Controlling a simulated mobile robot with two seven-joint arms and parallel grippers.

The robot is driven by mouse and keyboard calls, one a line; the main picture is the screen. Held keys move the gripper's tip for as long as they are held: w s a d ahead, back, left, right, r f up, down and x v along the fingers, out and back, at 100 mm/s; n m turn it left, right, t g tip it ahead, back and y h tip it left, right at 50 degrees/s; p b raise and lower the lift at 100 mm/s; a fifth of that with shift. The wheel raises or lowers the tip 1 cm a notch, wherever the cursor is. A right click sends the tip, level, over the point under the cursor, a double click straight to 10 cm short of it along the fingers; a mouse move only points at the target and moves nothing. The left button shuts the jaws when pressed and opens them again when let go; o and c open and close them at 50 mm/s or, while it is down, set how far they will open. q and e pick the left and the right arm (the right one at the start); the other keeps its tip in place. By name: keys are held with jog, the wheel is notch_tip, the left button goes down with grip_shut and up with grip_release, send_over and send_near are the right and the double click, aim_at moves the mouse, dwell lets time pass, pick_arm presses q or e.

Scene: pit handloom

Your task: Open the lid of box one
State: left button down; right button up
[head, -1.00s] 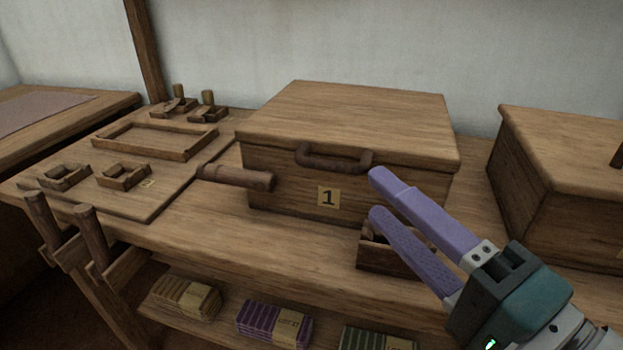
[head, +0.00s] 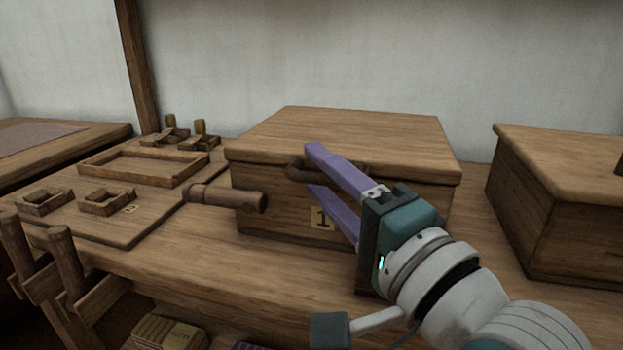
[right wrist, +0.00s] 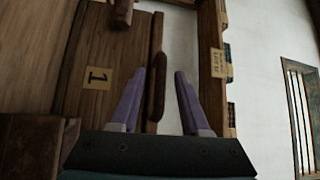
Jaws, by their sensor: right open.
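Box one (head: 380,135) is a brown wooden chest with a yellow tag (head: 321,218) marked 1 on its front. Its lid is closed. A dark handle (head: 292,172) on the lid's front edge is partly hidden by my gripper. My right gripper (head: 311,168), with purple fingers, is open at the handle. In the right wrist view, the handle (right wrist: 157,85) lies in the gap between the two fingers, with space on both sides. The tag (right wrist: 97,78) also shows there. My left gripper is not in view.
A second chest (head: 570,200) stands to the right. Small wooden frames (head: 145,167) lie on the bench to the left. A bundle (head: 165,335) sits on the shelf below.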

grip_shut()
dwell(0.3)
dwell(1.1)
